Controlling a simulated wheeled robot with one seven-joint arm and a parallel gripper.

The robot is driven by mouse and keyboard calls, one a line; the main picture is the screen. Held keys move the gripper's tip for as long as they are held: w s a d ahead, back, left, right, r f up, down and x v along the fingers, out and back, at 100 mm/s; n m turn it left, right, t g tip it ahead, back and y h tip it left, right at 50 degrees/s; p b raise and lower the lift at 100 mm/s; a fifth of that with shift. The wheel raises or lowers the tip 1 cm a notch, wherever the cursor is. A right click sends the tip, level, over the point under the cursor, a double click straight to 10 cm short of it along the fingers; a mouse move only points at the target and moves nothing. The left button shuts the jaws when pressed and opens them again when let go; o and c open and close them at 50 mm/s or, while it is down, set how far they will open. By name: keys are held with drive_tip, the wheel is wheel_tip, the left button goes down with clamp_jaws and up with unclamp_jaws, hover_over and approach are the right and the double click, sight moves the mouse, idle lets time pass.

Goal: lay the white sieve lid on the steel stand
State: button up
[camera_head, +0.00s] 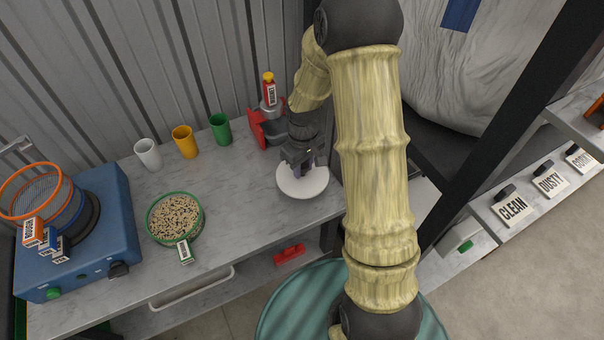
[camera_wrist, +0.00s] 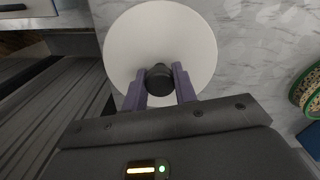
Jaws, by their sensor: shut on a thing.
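The white sieve lid (camera_head: 302,186) is a round white disc with a dark knob (camera_wrist: 159,79) at its middle. My gripper (camera_head: 303,168) is over it, with its purple fingers on both sides of the knob and shut on it. In the wrist view, the lid (camera_wrist: 160,35) fills the upper middle, in front of my gripper (camera_wrist: 160,84). The lid is at the right part of the marble bench; I cannot tell whether it touches anything beneath. I cannot make out the steel stand in either view; the lid or my arm may hide it.
A green-rimmed sieve of grains (camera_head: 175,217) stands left of the lid. White (camera_head: 148,154), yellow (camera_head: 185,142) and green (camera_head: 221,129) cups stand behind. A red-grey device (camera_head: 268,128) is close behind my gripper. A blue machine (camera_head: 95,225) with orange sieve (camera_head: 35,190) is far left.

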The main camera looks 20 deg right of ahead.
sight(303, 175)
drive_tip(key=shift+f, duration=1.85)
drive_tip(key=shift+f, duration=0.15)
drive_tip(key=o, duration=1)
drive_tip(key=shift+o, duration=0.2)
drive_tip(key=shift+s+d, duration=0.1)
wheel_tip(303, 175, up, 12)
drive_tip(key=shift+r, duration=0.2)
